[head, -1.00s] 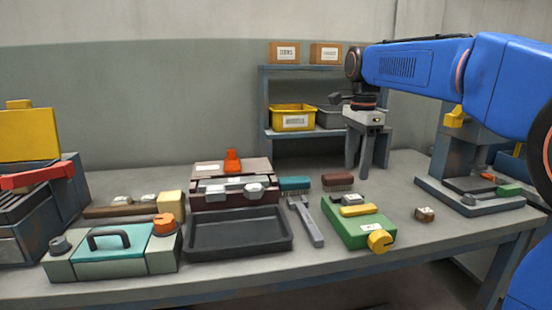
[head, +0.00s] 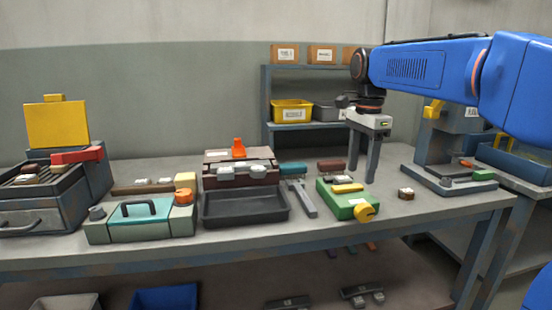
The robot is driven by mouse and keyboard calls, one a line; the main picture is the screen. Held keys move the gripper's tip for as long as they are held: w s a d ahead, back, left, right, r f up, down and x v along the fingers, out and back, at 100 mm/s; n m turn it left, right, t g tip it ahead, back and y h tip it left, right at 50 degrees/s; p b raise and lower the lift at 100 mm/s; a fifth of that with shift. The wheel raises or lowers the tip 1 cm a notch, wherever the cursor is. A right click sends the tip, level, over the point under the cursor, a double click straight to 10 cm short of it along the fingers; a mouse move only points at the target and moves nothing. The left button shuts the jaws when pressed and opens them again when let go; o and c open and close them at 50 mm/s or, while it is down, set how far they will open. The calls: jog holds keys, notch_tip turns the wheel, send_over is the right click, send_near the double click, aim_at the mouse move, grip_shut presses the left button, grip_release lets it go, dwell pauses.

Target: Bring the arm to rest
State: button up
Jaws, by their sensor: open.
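My gripper (head: 362,160) hangs from the end of my blue arm on the right, pointing down. Its two grey fingers are apart, with nothing visible between them. It is above the back right part of the workbench (head: 395,225), behind the green box (head: 350,201) in the picture. Its exact height over the bench is hard to tell.
A grill-like unit (head: 35,215) is at left, a grey press-like stand (head: 440,160) at right. A shelf (head: 325,128) with a yellow bin (head: 292,110) stands behind.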

jog(key=s+d+f+n+t, duration=0.2)
jog(key=s+d+f+n, duration=0.1)
jog(key=s+f+n, duration=0.4)
jog(key=s+d+f+n+t, duration=0.2)
jog(key=s+f+n, duration=0.6)
jog(key=s+f, duration=0.6)
jog(key=s+d, duration=0.1)
jog(key=s, duration=0.7)
jog(key=shift+s+d+t, duration=0.25)
jog(key=shift+t, duration=0.05)
jog(key=shift+r, duration=0.1)
dwell(0.4)
